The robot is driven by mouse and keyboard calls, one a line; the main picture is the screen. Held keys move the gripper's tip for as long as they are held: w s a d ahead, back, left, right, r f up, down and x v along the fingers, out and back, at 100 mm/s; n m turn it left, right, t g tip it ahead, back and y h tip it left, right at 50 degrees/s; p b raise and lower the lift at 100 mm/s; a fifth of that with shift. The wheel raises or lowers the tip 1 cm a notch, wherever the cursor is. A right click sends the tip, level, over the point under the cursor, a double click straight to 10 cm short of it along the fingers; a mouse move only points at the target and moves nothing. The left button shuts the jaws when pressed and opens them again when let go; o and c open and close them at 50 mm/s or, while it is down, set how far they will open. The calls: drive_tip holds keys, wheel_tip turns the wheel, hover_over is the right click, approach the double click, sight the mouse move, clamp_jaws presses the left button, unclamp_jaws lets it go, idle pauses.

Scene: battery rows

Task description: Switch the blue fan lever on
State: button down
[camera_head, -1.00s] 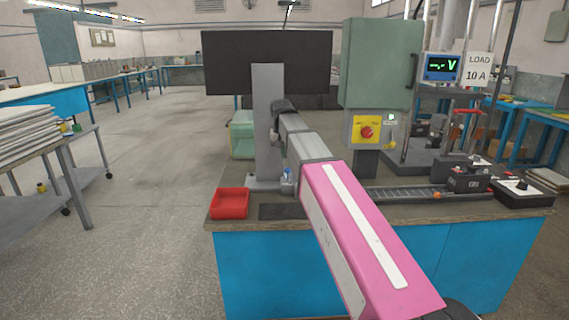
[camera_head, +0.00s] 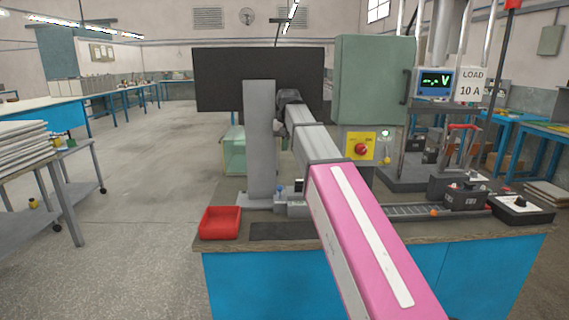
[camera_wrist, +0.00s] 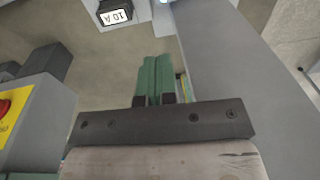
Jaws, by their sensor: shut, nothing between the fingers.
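No lever can be clearly made out as the blue fan lever. A small blue piece (camera_head: 279,188) shows at the foot of the grey post on the bench in the head view; I cannot tell whether it is the lever. My gripper is at the far end of my pink and grey arm, and its fingers are not visible in the head view. In the wrist view my gripper (camera_wrist: 155,62) has green fingers side by side, shut with nothing between them. They point toward the bench gear and touch nothing that I can make out.
The grey post (camera_head: 260,140) and dark screen (camera_head: 218,80) stand by my arm. A green cabinet (camera_head: 373,80) and yellow panel with a red button (camera_head: 361,150) are to the right. A red bin (camera_head: 219,222) sits at the bench's left end.

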drive_tip(key=f, duration=0.1)
hover_over(280, 192)
drive_tip(key=w, duration=0.1)
drive_tip(key=shift+d+f, duration=0.15)
drive_tip(key=shift+f, duration=2.9)
drive_tip(key=shift+d+f, duration=0.1)
drive_tip(key=shift+f, duration=2.9)
